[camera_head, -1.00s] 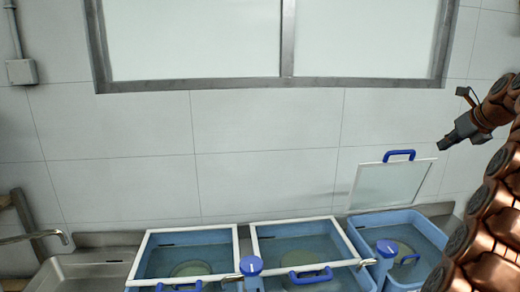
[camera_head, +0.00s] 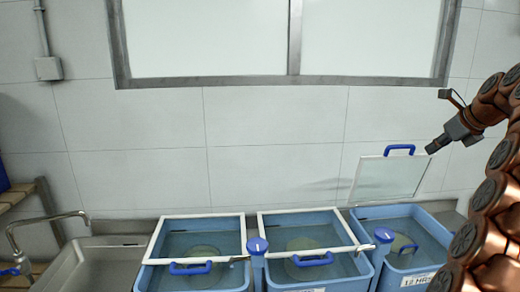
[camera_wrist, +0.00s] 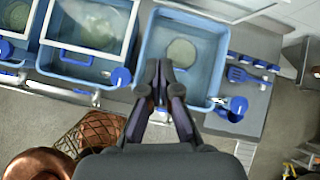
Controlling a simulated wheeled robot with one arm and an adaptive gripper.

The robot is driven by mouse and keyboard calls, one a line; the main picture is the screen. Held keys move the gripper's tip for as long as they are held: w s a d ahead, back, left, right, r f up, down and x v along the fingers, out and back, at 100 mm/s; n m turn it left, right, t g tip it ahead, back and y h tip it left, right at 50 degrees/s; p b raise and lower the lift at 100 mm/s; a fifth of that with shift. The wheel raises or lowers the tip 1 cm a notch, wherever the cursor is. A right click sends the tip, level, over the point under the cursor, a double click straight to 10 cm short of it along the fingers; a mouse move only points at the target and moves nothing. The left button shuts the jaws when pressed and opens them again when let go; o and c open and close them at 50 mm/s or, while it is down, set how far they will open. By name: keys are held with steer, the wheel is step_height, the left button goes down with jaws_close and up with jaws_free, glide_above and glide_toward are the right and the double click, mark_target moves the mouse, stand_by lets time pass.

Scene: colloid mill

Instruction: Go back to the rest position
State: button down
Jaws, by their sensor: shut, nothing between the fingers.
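My gripper (camera_head: 432,149) is held high at the right in the head view, at the end of my copper-coloured arm, apart from everything. In the wrist view its dark fingers (camera_wrist: 160,84) are together and empty, seen above the front part of the right-hand blue tub (camera_wrist: 147,48). That tub (camera_head: 433,273) has its clear lid (camera_head: 390,178) raised, with a blue handle at the top. Water and a round pale thing (camera_wrist: 181,53) show inside it.
Two more blue tubs, the left (camera_head: 150,278) and the middle (camera_head: 276,284), stand beside it with white-framed lids closed. A steel sink (camera_head: 96,268) with a tap is at the left. Blue utensils (camera_wrist: 248,76) lie right of the open tub in the wrist view. Open floor shows in front.

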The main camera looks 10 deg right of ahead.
steer(key=s+a+f+n+g+y, duration=0.1)
steer(key=s+a+f+n+g, duration=0.3)
steer(key=a, duration=0.6)
steer(key=s+a+f+n+t, duration=0.1)
steer(key=s+a+f+n, duration=0.1)
steer(key=a+n, duration=0.6)
steer(key=s+a+f+n+g+y, duration=0.1)
steer(key=s+a+f+n+g, duration=0.2)
steer(key=a, duration=0.8)
steer(key=s+a+f+n+g+h+b, duration=0.1)
steer(key=s+a+f+n, duration=0.35)
steer(key=s, duration=0.25)
steer(key=s+a+f+n+g, duration=0.1)
steer(key=s+a+f+n, duration=0.2)
steer(key=s+f+n, duration=0.3)
steer(key=s+f+n+g+h, duration=0.1)
steer(key=s+f+n, duration=0.2)
steer(key=s, duration=0.6)
steer(key=s+f+n+g+h, duration=0.1)
steer(key=s+f+n, duration=0.3)
steer(key=s, duration=0.5)
step_height(320, 180, down, 3)
steer(key=shift+r+b, duration=0.1)
steer(key=shift+b, duration=0.25)
steer(key=shift+w+a+n, duration=0.1)
steer(key=shift+a+n, duration=0.05)
steer(key=shift+n, duration=0.1)
